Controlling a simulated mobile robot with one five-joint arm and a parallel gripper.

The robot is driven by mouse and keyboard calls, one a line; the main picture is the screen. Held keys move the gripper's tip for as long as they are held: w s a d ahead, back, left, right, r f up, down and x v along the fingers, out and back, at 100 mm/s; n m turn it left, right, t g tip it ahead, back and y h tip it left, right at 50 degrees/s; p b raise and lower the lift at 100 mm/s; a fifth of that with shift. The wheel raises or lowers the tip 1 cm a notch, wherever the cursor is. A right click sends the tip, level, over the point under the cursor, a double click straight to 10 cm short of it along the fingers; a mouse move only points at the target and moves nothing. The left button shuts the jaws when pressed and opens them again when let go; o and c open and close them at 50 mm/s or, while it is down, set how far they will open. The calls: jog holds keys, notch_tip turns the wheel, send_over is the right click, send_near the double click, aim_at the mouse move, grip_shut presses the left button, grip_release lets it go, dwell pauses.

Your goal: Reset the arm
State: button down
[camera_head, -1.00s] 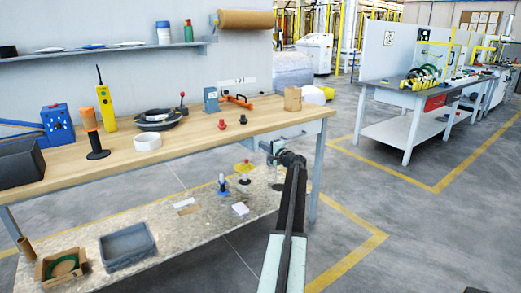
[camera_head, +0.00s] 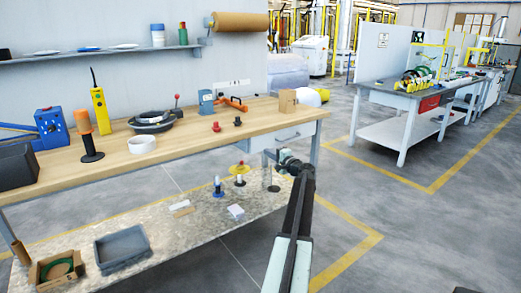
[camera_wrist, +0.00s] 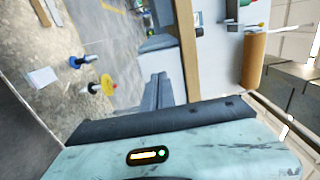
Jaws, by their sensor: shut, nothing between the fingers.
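My arm reaches forward from the bottom of the head view, and my gripper (camera_head: 268,155) is at its far end, in front of the workbench's right end and below the tabletop (camera_head: 210,128). In the wrist view my gripper's dark fingers (camera_wrist: 158,90) are together with nothing between them. They hold no object. The gripper's exact distance from the bench leg and drawer (camera_head: 280,138) is hard to tell.
A black reel (camera_head: 152,120) lies on the tabletop. Clear floor (camera_head: 400,235) lies to the right.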

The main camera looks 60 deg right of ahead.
jog(key=v, duration=0.6)
jog(key=shift+w+a, duration=0.1)
